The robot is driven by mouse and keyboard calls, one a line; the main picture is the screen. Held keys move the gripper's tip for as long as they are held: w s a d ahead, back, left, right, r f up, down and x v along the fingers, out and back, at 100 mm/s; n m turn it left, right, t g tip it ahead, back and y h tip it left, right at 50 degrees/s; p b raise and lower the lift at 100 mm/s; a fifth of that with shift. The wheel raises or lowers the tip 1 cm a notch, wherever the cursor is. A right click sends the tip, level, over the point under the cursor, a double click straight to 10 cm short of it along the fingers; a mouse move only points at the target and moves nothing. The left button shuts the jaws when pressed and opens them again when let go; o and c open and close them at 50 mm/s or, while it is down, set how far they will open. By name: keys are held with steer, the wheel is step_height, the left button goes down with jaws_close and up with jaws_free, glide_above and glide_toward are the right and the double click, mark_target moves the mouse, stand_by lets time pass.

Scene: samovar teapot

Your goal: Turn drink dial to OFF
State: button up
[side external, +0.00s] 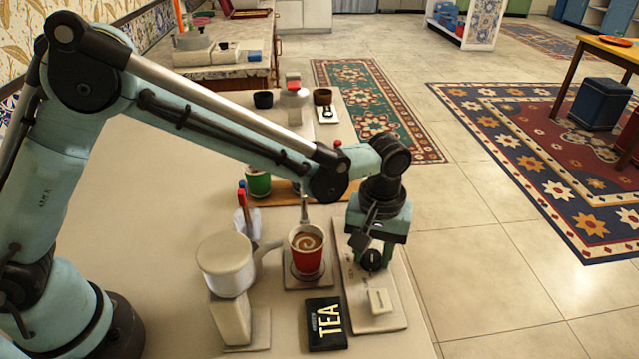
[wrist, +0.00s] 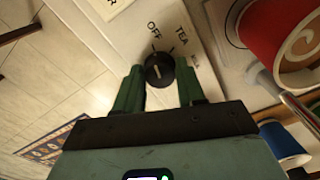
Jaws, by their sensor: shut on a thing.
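The drink dial (side external: 373,261) is a round black knob on a pale upright-edged board (side external: 398,318). In the wrist view the dial (wrist: 159,70) sits between the two green fingers of my gripper (wrist: 158,82), which are shut on its sides. The printed words OFF (wrist: 154,30) and TEA (wrist: 182,34) are on the board beyond it, OFF above the dial and TEA to its upper right. A small light mark shows on the dial; I cannot tell exactly which word it points at. In the side view my gripper (side external: 373,250) is above the board, over the dial.
A red cup of coffee (side external: 306,254) stands left of the board. A white-topped vessel (side external: 226,264) and a green cup (side external: 258,182) are farther left. Open floor lies right of the counter edge.

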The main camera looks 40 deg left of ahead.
mark_target(368, 253)
steer(key=o, duration=1)
steer(key=shift+o, duration=0.2)
steer(key=shift+r, duration=0.1)
step_height(368, 253, up, 12)
steer(key=shift+a, duration=0.1)
steer(key=s+a+r+m+t+h, duration=0.1)
steer(key=s+a+r+m+t, duration=0.2)
steer(key=a, duration=1)
steer(key=s+a+f+m+t+y, duration=0.1)
steer(key=s+a+t, duration=0.3)
steer(key=s+a, duration=0.4)
steer(key=shift+s+a+f+m, duration=0.15)
steer(key=shift+a+f+m, duration=0.15)
steer(key=shift+a+f, duration=0.55)
